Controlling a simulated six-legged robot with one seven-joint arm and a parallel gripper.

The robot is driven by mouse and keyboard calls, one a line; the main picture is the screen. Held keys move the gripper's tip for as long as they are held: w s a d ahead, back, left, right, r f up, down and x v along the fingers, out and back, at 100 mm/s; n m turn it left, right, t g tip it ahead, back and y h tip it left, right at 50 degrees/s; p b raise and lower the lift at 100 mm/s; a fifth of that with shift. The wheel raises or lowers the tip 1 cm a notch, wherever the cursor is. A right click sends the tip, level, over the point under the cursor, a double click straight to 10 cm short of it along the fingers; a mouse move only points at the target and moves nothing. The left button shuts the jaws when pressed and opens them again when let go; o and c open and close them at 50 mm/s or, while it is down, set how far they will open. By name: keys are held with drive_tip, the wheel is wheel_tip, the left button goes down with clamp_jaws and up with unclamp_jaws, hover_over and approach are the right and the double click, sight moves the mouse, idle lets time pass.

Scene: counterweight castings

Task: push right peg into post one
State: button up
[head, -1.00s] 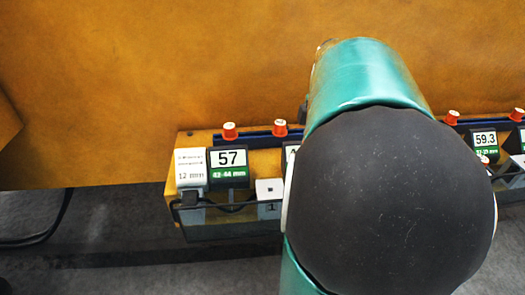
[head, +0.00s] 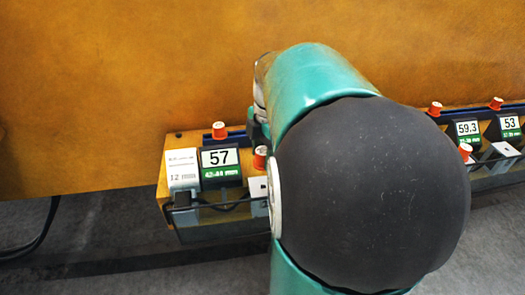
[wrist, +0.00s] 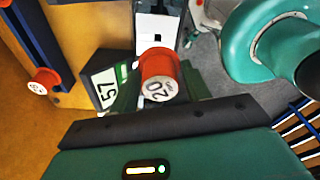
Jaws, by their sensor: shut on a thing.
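The left peg (head: 219,130) stands on the back rail and also shows in the wrist view (wrist: 42,82).
The block marked "57" (head: 220,165) and a white "12 mm" block (head: 182,170) stand at the left end of the ledge. Blocks "59.3" (head: 467,130) and "53" (head: 509,124) stand to the right with more orange pegs. An orange-brown wall (head: 130,60) rises behind.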

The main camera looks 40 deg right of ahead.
drive_tip(key=shift+f, duration=2.7)
drive_tip(key=shift+f, duration=1.6)
drive_tip(key=o, duration=1.1)
drive_tip(key=r, duration=0.4)
drive_tip(key=d+r, duration=0.1)
drive_tip(key=r, duration=0.8)
drive_tip(key=shift+s+d+r, duration=0.2)
drive_tip(key=shift+d+r, duration=0.1)
drive_tip(key=shift+d, duration=0.05)
